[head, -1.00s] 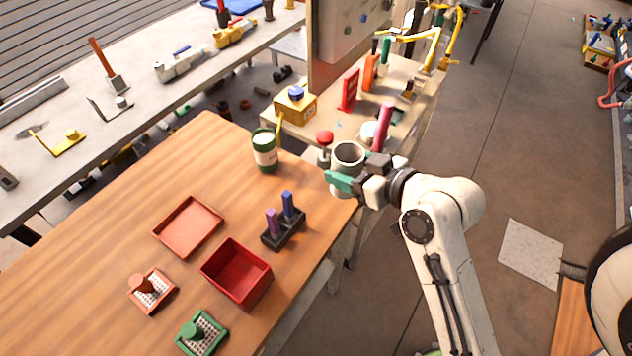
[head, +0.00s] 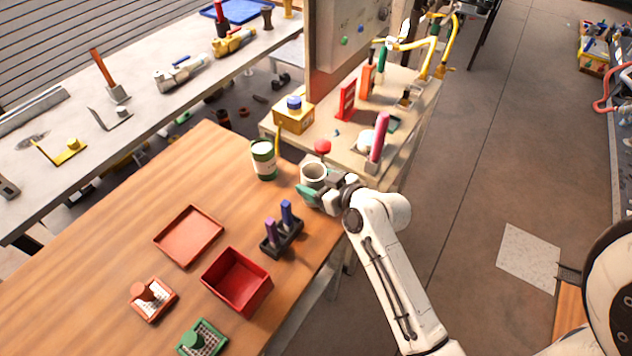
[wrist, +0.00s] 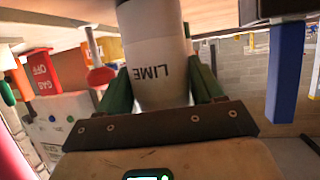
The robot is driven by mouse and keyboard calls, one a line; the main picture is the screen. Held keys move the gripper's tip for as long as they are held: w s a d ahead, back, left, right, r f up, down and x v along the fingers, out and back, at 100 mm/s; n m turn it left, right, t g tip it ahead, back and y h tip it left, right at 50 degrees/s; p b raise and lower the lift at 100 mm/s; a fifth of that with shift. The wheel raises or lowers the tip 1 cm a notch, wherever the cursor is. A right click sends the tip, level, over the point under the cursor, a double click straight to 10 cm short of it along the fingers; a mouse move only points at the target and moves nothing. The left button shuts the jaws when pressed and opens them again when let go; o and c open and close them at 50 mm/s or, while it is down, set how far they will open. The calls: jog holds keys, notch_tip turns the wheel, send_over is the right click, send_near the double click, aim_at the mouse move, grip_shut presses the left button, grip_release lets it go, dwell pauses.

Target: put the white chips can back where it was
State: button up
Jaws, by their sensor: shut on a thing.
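The white chips can (head: 313,172) is upright in my gripper (head: 310,190), near the right back edge of the wooden table (head: 110,245). In the wrist view, the white can (wrist: 152,55) with LIME lettering sits between the green fingers of my gripper (wrist: 163,88), which are shut around it. I cannot tell whether its base touches the table. A green and white can (head: 263,160) stands on the table to its left, apart from it.
A dark holder (head: 282,238) with blue and purple handled pieces stands nearer the front. A red bin (head: 237,282), an orange tray (head: 188,237) and two stamp-like items are further left. A red-topped plunger (head: 322,147) is just behind the can.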

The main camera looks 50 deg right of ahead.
jog(key=shift+f, duration=0.15)
jog(key=o, duration=1.3)
jog(key=shift+f, duration=0.1)
jog(key=shift+r, duration=0.25)
jog(key=b+v, duration=0.2)
jog(key=v, duration=1)
jog(key=a+f+g+y, duration=0.1)
jog(key=a+f+g, duration=0.1)
jog(key=s+a+f+n+g+y, duration=0.1)
jog(key=a+f, duration=0.2)
jog(key=s+a+f+g+y, duration=0.1)
jog(key=a+f+g, duration=0.1)
jog(key=a+f, duration=0.1)
jog(key=shift+a+f+n+g, duration=0.15)
jog(key=shift+n+g, duration=0.15)
jog(key=s+a+f+g+h, duration=0.1)
jog(key=s+a+f+g, duration=0.2)
jog(key=s+g, duration=0.3)
jog(key=shift+s+f+g, duration=0.3)
jog(key=shift+s+f, duration=0.05)
jog(key=shift+s, duration=0.25)
